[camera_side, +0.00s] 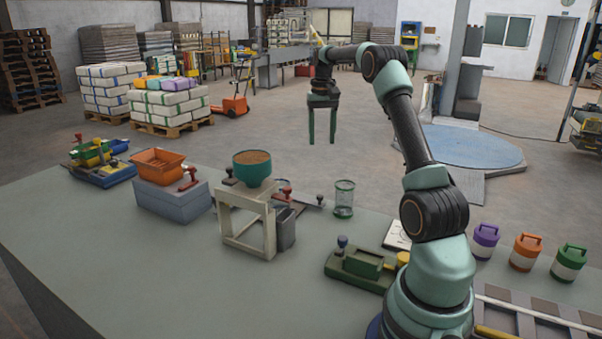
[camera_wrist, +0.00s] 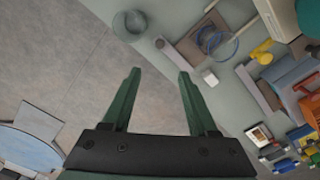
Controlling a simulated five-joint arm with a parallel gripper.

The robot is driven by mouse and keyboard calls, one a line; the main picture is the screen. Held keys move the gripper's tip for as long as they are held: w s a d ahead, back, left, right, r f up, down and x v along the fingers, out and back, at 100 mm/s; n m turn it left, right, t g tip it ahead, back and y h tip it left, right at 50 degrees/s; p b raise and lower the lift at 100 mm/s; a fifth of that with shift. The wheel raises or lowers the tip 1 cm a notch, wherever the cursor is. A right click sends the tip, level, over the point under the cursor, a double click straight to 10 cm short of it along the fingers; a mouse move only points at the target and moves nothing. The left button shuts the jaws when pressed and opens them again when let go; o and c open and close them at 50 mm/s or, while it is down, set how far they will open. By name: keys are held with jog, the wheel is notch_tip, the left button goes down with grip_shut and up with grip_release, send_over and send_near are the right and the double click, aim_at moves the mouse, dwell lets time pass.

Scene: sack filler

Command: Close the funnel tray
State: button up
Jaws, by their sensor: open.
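A green round hopper (camera_side: 252,168) filled with brown material sits on a cream stand (camera_side: 228,225) on the bench. A grey open bin (camera_side: 286,230) is at the stand's right side. A red-handled part (camera_side: 283,193) shows behind the stand, partly hidden; I cannot tell if it belongs to a funnel tray or how far that tray is open. The hopper's edge shows at the top right of the wrist view (camera_wrist: 311,16). My gripper (camera_side: 322,142) is open and empty, fingers down, high behind and right of the hopper. Its two fingers show apart in the wrist view (camera_wrist: 158,73).
An orange tray (camera_side: 158,165) on a blue-grey box (camera_side: 172,199) stands left of the stand. A clear green-rimmed cup (camera_side: 344,199) stands right. A green block fixture (camera_side: 360,268) and several lidded jars (camera_side: 525,252) are further right. The bench's front left (camera_side: 120,250) is clear.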

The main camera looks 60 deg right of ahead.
aim_at(321, 195)
notch_tip(321, 195, down, 18)
dwell(0.6)
grip_shut()
dwell(1.3)
